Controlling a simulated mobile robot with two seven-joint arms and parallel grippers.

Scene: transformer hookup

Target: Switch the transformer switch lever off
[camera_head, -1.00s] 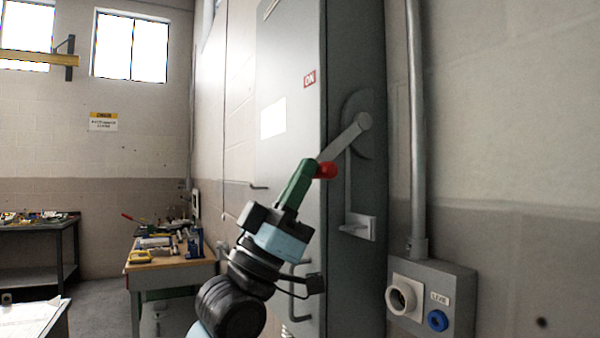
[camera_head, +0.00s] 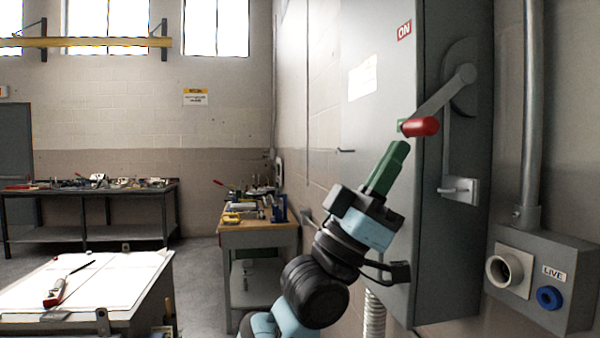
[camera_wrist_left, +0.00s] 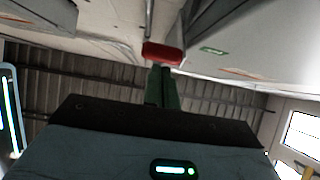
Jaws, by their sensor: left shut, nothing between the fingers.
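The transformer switch lever (camera_head: 444,97) is a grey arm on the side of the tall grey cabinet (camera_head: 380,115). It slopes down to the left from its round pivot and ends in a red handle (camera_head: 421,127). The red handle also shows in the left wrist view (camera_wrist_left: 162,53), just beyond the fingertips. My left gripper (camera_head: 400,146), with green fingers, is shut and empty just below and left of the red handle. I cannot tell whether it touches the handle. A red "ON" label (camera_head: 404,30) is on the cabinet front. My right gripper is not in view.
A grey box with a "LIVE" label (camera_head: 553,273), a white socket and a blue socket is on the wall at right, below a vertical conduit (camera_head: 532,110). A small bracket (camera_head: 459,190) juts out below the lever. Workbenches (camera_head: 262,235) stand at left.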

